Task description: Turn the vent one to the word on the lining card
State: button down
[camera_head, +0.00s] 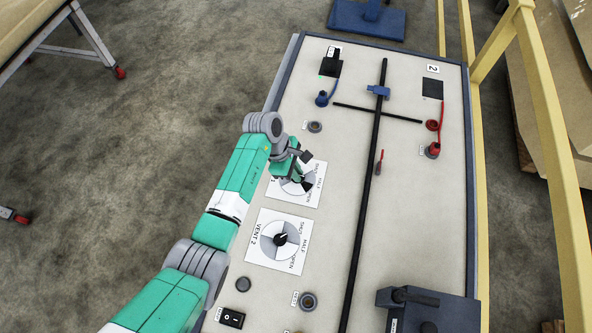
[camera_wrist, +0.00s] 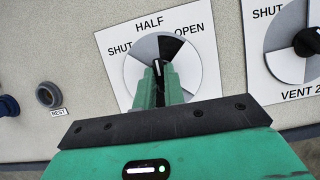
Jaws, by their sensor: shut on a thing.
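The vent one dial plate (camera_head: 314,194) is a white card with a round grey, white and black face, partly hidden by my gripper (camera_head: 301,184). In the wrist view its plate (camera_wrist: 112,41) shows the words SHUT, HALF and OPEN. My gripper (camera_wrist: 160,82) is shut on the black vent one knob (camera_wrist: 158,68), with a green finger on each side. The knob's white mark points up, roughly toward HALF. The plate's lower part is hidden by my gripper. I cannot make out a lining card with a readable word.
The vent 2 plate (camera_head: 262,258) with its black knob (camera_head: 280,239) lies close beside, also in the wrist view (camera_wrist: 273,80). A rest socket (camera_wrist: 48,95) is at left there. A black rod (camera_head: 366,190), blue and red plugs and a dark box (camera_head: 430,312) stand on the panel.

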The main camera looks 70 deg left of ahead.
jog(key=shift+w+r+m+h+p, duration=0.15)
jog(key=shift+m+h+p, duration=0.3)
jog(key=shift+m, duration=0.45)
jog(key=shift+m+g, duration=0.4)
jog(key=shift+m, duration=0.3)
jog(key=shift+a+m+g+h+b, duration=0.1)
jog(key=shift+m+g+h+b, duration=0.3)
jog(key=shift+m, duration=0.9)
jog(key=shift+m+g+h+b, duration=0.15)
jog(key=shift+m+g+b, duration=0.35)
jog(key=shift+m, duration=0.8)
jog(key=c, duration=1.5)
grip_release()
jog(key=p+v, duration=0.1)
jog(key=v, duration=0.6)
jog(key=shift+a+r+p, duration=0.1)
jog(key=shift+r+p, duration=0.2)
jog(key=shift+p, duration=0.1)
